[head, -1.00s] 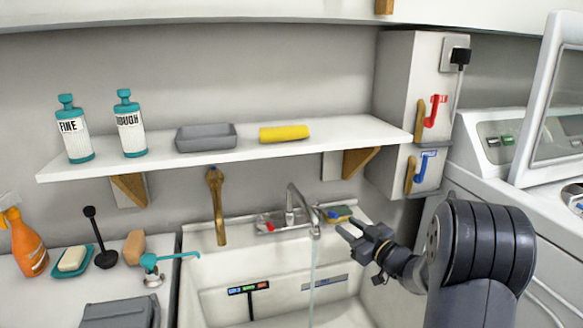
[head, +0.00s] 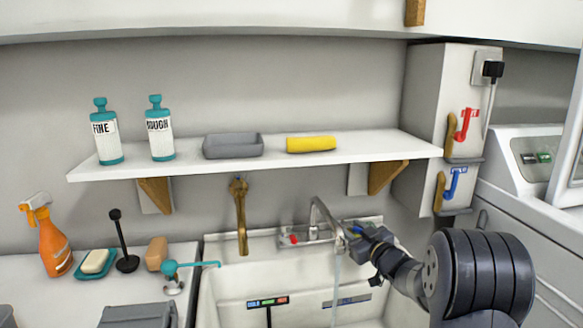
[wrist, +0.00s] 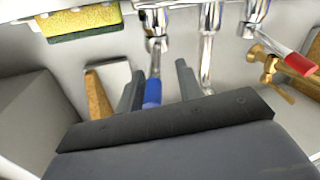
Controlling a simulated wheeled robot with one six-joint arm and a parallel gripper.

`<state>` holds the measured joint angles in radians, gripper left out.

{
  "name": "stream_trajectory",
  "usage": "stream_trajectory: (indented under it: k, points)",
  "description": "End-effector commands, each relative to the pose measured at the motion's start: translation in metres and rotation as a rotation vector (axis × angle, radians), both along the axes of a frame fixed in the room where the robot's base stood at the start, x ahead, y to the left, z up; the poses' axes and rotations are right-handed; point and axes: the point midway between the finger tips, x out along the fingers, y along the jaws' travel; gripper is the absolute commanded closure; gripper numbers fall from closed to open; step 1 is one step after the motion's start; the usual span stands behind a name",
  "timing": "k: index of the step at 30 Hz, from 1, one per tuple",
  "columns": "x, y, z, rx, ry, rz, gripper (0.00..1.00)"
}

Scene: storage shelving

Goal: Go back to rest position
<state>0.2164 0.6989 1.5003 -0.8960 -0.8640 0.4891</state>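In the head view my gripper (head: 354,236) is at the right side of the sink tap (head: 316,215), over the sink's back edge. In the wrist view its two dark fingers (wrist: 158,88) are apart. The tap's blue handle (wrist: 152,93) shows between them, with a gap beside the right finger. I cannot tell whether the fingers touch it. I see nothing held. The red handle (wrist: 296,60) is to the right. A thin stream of water falls from the spout.
A yellow-green sponge (wrist: 80,22) lies near the tap. A white shelf (head: 370,150) above holds two bottles, a grey tray (head: 233,146) and a yellow roll (head: 311,144). A wall box with red and blue levers (head: 463,125) stands right of the shelf.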

Motion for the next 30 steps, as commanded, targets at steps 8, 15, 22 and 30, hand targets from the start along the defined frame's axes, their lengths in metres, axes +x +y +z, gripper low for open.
stream_trajectory:
  k: [8,15,22,30]
  points:
    - [0.0,-0.001,0.001,-0.001,0.0,0.007,0.66]
    - [0.002,-0.005,0.003,0.0,0.002,0.056,0.66]
    - [-0.027,-0.024,0.001,0.002,0.004,0.081,0.66]
    - [-0.075,-0.05,0.001,0.002,0.003,0.08,0.66]
